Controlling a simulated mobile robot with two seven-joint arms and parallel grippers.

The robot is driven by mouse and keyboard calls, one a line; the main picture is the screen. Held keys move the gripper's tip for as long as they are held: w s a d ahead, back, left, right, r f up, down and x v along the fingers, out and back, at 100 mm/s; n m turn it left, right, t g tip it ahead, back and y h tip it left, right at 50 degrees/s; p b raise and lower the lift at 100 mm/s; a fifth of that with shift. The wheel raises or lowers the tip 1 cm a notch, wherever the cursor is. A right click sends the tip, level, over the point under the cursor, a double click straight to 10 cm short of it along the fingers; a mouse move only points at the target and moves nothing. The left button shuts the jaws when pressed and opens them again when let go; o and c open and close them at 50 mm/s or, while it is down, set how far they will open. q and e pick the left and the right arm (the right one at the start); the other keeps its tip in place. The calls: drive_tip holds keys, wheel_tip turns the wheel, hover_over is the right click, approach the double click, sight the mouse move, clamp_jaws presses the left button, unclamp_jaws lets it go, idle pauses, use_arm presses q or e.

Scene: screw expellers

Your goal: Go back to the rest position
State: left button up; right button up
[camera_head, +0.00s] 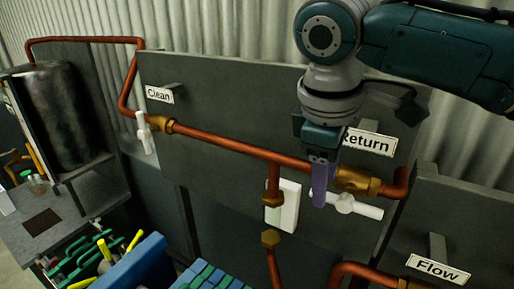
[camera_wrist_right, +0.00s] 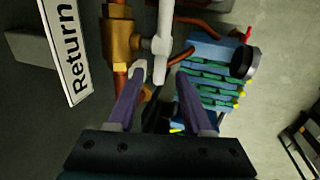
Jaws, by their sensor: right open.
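My right gripper (camera_head: 322,188) hangs from the arm that enters at the upper right, its purple fingers pointing down in front of the Return valve. In the right wrist view the fingers (camera_wrist_right: 160,78) are spread apart with nothing clamped between them. The Return valve's white handle (camera_head: 352,206) lies roughly sideways on the brass fitting (camera_head: 355,180), close by the fingers. It also shows beyond the fingertips in the right wrist view (camera_wrist_right: 162,38). I cannot tell whether a finger touches it. My left gripper is not in view.
A dark panel (camera_head: 225,90) carries copper pipes, a "Clean" sign (camera_head: 159,94) and a "Return" sign (camera_head: 371,142). The Clean valve's white handle (camera_head: 145,133) stands upright. A "Flow" sign (camera_head: 437,268) is at lower right. A dark cylinder (camera_head: 62,115) stands left; blue and green machinery lies below.

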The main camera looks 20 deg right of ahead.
drive_tip(key=shift+b+v, duration=0.3)
drive_tip(key=shift+v, duration=0.95)
